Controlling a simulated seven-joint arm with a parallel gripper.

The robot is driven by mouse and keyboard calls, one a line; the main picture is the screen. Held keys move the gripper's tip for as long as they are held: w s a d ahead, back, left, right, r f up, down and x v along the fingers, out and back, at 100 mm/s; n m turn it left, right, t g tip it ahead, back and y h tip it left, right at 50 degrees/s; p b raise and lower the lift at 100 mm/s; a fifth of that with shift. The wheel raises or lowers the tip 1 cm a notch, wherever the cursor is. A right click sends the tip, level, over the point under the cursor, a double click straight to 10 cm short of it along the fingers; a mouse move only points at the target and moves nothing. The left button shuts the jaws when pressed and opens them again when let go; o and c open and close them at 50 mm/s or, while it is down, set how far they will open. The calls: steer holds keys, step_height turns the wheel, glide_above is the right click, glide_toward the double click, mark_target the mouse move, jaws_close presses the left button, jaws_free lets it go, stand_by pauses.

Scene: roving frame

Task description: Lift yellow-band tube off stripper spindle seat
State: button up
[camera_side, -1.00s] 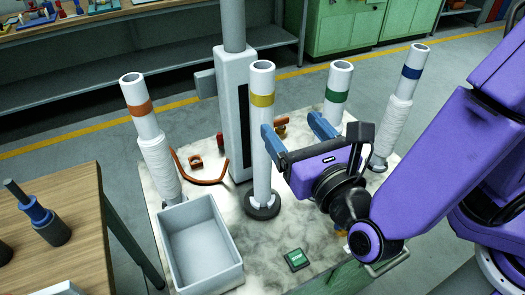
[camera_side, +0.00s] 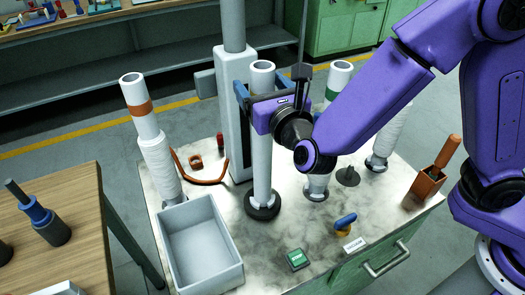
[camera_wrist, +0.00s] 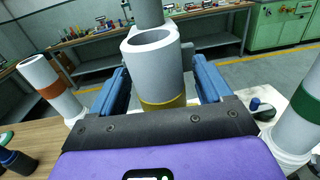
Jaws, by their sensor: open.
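The yellow-band tube (camera_side: 262,165) stands upright on a dark round seat (camera_side: 262,210) on the marble-topped bench. In the wrist view the tube (camera_wrist: 152,62) rises between my two blue fingers, its yellow band (camera_wrist: 163,103) low near the gripper body. My gripper (camera_side: 262,88) is open around the upper part of the tube, with a finger on each side. The wrist view shows the gripper (camera_wrist: 158,85) with a gap at the left finger; contact on the right is unclear. In the side view the gripper body hides the band.
An orange-band tube (camera_side: 145,120) leans at left, and a green-band tube (camera_side: 333,82) stands close at right, partly behind my arm. A column (camera_side: 237,120) rises just behind the tube. A grey bin (camera_side: 200,245) is front left. A brown holder (camera_side: 428,185) stands at the right edge.

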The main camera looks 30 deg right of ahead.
steer(key=shift+w, duration=0.75)
jaws_close()
steer(key=shift+r, duration=0.15)
